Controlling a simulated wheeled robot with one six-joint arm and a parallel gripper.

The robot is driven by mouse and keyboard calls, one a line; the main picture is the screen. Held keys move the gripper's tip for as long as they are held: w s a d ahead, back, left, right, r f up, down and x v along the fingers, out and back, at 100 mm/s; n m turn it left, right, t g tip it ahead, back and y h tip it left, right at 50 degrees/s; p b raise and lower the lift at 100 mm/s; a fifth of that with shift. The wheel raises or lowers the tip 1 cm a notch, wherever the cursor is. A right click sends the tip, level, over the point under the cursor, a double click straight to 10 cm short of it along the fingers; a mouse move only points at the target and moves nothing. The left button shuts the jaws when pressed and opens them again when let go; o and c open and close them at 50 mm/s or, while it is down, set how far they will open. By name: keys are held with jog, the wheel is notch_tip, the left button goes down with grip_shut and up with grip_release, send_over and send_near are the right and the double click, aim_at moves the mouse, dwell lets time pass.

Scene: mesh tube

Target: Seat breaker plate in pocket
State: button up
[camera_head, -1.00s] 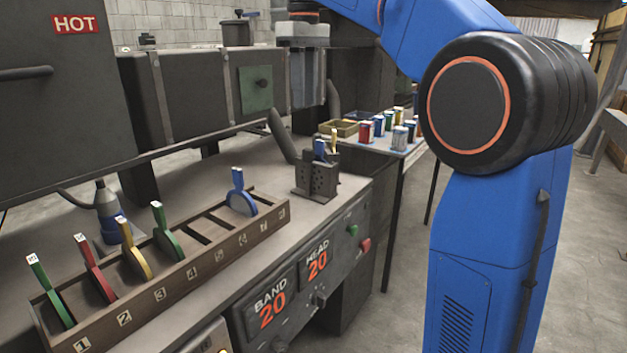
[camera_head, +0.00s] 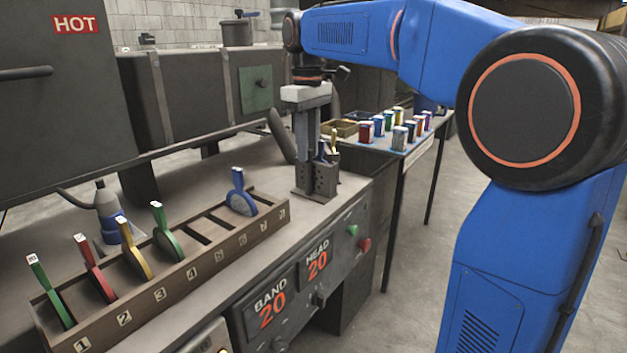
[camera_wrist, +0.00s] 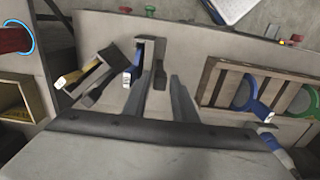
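My gripper (camera_head: 308,158) points down over a dark block holder (camera_head: 327,184) on the bench. Its two fingers are apart with nothing visible between them in the wrist view (camera_wrist: 163,80). A blue handle (camera_wrist: 130,73) stands in the holder just beside one finger; in the head view my fingers partly hide it. A yellow handle (camera_head: 334,143) stands behind it. Breaker plates with coloured handles stand in a numbered wooden rack (camera_head: 200,259): green (camera_head: 50,290), red (camera_head: 94,270), yellow (camera_head: 135,252), green (camera_head: 166,235) and blue (camera_head: 239,195). I cannot tell which opening is the pocket.
A dark machine marked HOT (camera_head: 60,110) stands at the left and a grey barrel (camera_head: 190,95) runs behind the bench. A control panel (camera_head: 300,285) with dials is on the bench front. A side table (camera_head: 400,153) holds coloured cans and a yellow bin (camera_head: 339,128).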

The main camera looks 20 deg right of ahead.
jog(key=shift+f, duration=0.6)
grip_shut()
jog(key=shift+r, duration=0.1)
dwell(0.9)
